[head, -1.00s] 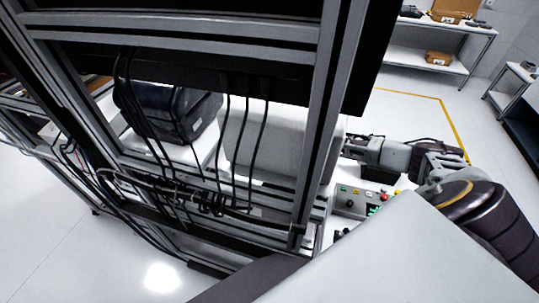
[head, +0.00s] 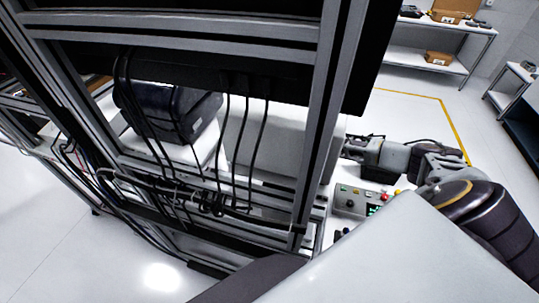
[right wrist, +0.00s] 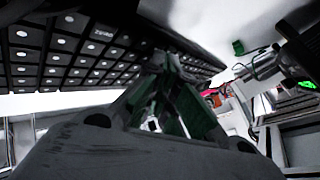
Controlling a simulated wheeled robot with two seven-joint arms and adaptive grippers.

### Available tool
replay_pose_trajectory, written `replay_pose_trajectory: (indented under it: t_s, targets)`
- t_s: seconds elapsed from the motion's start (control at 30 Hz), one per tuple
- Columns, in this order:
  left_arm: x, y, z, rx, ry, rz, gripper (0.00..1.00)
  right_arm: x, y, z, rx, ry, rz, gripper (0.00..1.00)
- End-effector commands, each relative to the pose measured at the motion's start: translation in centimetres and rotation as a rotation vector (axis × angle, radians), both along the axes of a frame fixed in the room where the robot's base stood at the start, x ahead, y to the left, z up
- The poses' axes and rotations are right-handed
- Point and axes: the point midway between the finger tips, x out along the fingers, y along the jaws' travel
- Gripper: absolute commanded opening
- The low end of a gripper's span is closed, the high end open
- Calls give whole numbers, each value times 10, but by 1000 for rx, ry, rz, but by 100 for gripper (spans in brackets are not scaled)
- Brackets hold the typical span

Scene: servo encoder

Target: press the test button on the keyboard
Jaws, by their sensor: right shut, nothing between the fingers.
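The black keyboard (right wrist: 75,50) fills the upper left of the right wrist view, with rows of dark keys carrying small pale marks. One key looks labelled ZERO; I cannot make out which key is the test button. My right gripper (right wrist: 166,62) is shut and empty, its fingertips overlapping the keyboard's right part in that view. I cannot tell whether they touch a key. In the head view my right arm comes in from the right, its front end beside the frame post and its fingertips not clearly visible. The keyboard is not visible there. My left gripper is not in view.
A metal frame (head: 322,120) with hanging black cables stands in front of the bench. A control box (head: 352,199) with knobs and a green display sits below my right arm. A dark case (head: 170,108) and a pale box (head: 270,140) are behind the frame.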

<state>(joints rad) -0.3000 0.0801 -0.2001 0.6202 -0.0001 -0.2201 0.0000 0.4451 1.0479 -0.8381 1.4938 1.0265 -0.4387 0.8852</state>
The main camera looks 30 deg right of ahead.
Motion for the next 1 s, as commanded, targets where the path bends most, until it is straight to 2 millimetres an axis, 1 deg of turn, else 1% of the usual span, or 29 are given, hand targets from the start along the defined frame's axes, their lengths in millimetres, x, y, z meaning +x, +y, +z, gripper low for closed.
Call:
replay_pose_trajectory:
  t_s: [0.7, 1.0]
  targets:
    - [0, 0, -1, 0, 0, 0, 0, -1, 0, -4, 0, 1, 0, 0]
    - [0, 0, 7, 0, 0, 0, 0, -1, 0, 4, 0, 2, 1, 0]
